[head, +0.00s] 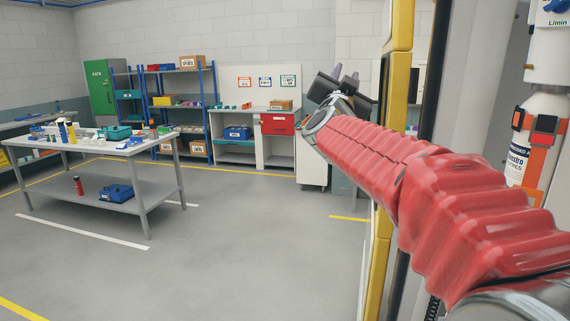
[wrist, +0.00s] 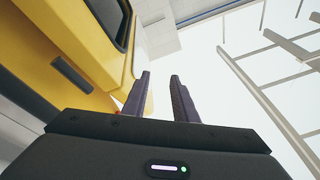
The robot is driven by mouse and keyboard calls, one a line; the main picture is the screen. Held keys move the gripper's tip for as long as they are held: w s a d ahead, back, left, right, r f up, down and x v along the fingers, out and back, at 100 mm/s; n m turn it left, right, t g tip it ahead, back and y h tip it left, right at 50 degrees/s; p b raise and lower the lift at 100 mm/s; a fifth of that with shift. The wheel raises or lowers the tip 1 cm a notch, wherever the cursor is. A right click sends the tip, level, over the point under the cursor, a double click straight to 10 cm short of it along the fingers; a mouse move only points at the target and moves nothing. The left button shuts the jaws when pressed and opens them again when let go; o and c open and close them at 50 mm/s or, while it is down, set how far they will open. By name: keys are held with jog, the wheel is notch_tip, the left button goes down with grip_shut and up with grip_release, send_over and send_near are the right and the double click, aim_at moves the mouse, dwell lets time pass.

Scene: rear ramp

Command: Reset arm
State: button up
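My red-sleeved arm (head: 380,158) reaches from the lower right of the head view up toward the centre. My gripper (head: 346,78) is at its far end, raised and pointing up and away. In the wrist view the two dark fingers of my gripper (wrist: 162,97) stand apart with a gap between them. Nothing is held in the gap. A yellow panel (wrist: 50,50) is close on the left of the gripper in the wrist view. I cannot tell whether the gripper touches it.
A yellow-edged door frame (head: 388,130) stands beside my arm. White and orange cylinders (head: 540,135) hang at the right. A grey workbench (head: 150,190) with several items stands at the left. Shelves (head: 180,85) and a cabinet (head: 255,150) line the back wall. The middle floor (head: 250,240) is clear.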

jog(key=s+a+f+n+g+y, duration=0.3)
jog(key=s+f, duration=0.1)
jog(key=f, duration=0.4)
jog(key=s+a+f+n+g+y, duration=0.2)
jog(key=s+f+y, duration=0.1)
jog(key=f, duration=0.6)
jog(key=s+a+f+n+g+y, duration=0.3)
jog(key=s+f, duration=0.1)
jog(key=f, duration=0.4)
jog(key=s+d+f+g+h, duration=0.1)
jog(key=s+d+f+g, duration=0.1)
jog(key=s+f, duration=0.4)
jog(key=s+d+f+n+g, duration=0.1)
jog(key=s+f, duration=0.5)
jog(key=s, duration=0.8)
jog(key=s+d+f+g+h, duration=0.1)
jog(key=s+d+f+g, duration=0.2)
jog(key=s+f, duration=0.3)
jog(key=s+g, duration=0.1)
jog(key=s, duration=0.3)
jog(key=shift+d+f+n+h, duration=0.15)
jog(key=shift+n+h, duration=0.15)
jog(key=shift+n, duration=0.1)
